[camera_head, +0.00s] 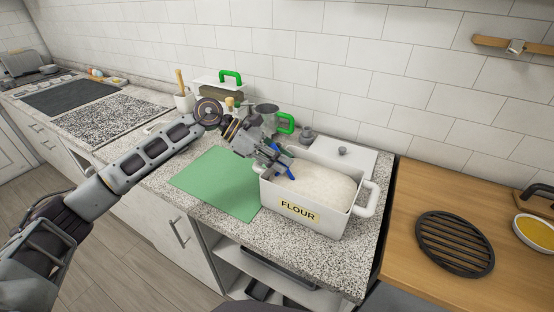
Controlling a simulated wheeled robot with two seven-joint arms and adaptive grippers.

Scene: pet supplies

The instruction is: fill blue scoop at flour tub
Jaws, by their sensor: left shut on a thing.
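The white flour tub (290,222), labelled FLOUR, stands open on the speckled counter. A mound of flour (325,186) fills it near the rim. My left gripper (279,165) is over the back left of the tub, shut on the blue scoop (291,172). Only a little of the blue scoop shows beside the fingers, at the flour's left edge. The gripper hides the rest, and I cannot tell whether it touches the flour or holds any. My right gripper is not in view.
A green mat (217,184) lies left of the tub. Behind the tub are a white lid (344,155) and a metal pot with a green handle (284,123). A wooden counter (400,235) with a black round trivet (454,244) lies to the right.

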